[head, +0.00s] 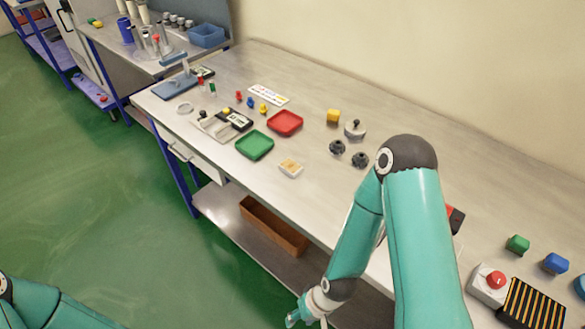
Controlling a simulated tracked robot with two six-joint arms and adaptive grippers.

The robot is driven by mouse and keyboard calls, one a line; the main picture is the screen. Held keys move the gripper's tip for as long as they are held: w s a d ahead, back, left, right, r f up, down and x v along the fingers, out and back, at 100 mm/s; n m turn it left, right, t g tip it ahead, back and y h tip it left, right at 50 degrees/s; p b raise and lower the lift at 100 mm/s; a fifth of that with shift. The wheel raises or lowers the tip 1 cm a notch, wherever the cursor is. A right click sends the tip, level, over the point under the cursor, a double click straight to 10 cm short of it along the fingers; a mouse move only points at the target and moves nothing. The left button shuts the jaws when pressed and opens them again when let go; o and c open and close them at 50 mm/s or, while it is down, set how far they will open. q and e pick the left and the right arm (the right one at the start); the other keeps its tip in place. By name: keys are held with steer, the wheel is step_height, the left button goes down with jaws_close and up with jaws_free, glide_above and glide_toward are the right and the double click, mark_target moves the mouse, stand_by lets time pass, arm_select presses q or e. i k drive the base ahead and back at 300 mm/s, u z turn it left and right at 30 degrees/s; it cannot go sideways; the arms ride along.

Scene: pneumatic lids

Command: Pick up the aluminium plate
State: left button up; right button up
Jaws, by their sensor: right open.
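I cannot single out the aluminium plate for sure. A flat pale grey piece (213,127) lies on the workbench left of the green tray and is a possible match, but it is too small to tell. My right gripper (303,315) is at the bottom edge of the head view, in front of the bench's near side, open and empty as far as it shows, and partly cut off. It is far from the grey piece. My left arm shows only as a link at the lower left; its gripper is out of the picture.
A red button box (488,284) stands at the right. My right arm hides part of the bench. A brown bin (273,228) is below.

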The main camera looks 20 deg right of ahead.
mark_target(290, 166)
steer(key=z, duration=0.05)
steer(key=k, duration=0.5)
steer(key=u, duration=0.6)
steer(key=i, duration=0.2)
steer(key=z, duration=3.15)
steer(key=k, duration=1.55)
steer(key=u, duration=0.35)
steer(key=i, duration=0.5)
steer(key=u, duration=0.3)
